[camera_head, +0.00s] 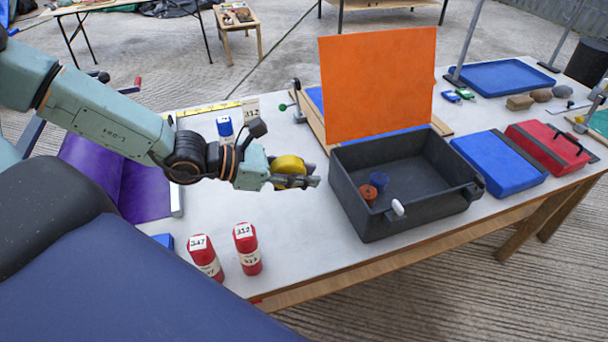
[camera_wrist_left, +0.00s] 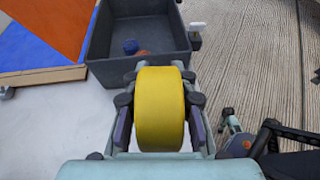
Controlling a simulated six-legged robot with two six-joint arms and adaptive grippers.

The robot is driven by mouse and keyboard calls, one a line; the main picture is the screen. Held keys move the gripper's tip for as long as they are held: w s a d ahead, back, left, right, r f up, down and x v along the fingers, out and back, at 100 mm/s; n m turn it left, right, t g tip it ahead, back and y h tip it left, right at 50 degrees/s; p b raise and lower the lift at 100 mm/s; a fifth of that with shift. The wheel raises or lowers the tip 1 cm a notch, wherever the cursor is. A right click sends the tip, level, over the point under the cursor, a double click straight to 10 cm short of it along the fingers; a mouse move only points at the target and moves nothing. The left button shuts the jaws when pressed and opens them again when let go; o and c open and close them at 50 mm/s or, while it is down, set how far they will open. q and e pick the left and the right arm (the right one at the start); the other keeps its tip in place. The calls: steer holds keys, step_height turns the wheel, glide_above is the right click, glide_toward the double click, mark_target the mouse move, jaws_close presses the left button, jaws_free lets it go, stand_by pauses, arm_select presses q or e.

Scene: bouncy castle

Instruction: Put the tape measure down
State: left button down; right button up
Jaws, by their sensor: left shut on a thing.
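My left gripper (camera_head: 296,181) is shut on a yellow tape measure (camera_head: 288,165). It holds the tape measure over the white table (camera_head: 300,240), just left of the dark grey open bin. In the left wrist view the yellow tape measure (camera_wrist_left: 160,108) sits between the fingers of the left gripper (camera_wrist_left: 160,95), with the bin beyond it. Whether the tape measure touches the table is hard to tell; it looks raised. My right gripper is not seen clearly in either view.
The dark grey bin (camera_head: 425,208) holds a blue and an orange-red spool. An orange panel (camera_head: 378,85) stands behind it. Red bottles (camera_head: 247,250) stand at the front left. A blue case (camera_head: 497,163) and red toolbox (camera_head: 548,150) lie to the right. Table between bottles and bin is clear.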

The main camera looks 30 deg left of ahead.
arm_select(q)
steer(key=s+d+f+m+b, duration=0.1)
steer(key=s+d+f+b, duration=0.1)
steer(key=d+b, duration=0.1)
steer(key=s+d+f+g+h+b, duration=0.1)
steer(key=d+f+b, duration=0.1)
steer(key=d+b, duration=0.2)
steer(key=shift+s+d+m, duration=0.25)
steer(key=shift+s+m, duration=0.15)
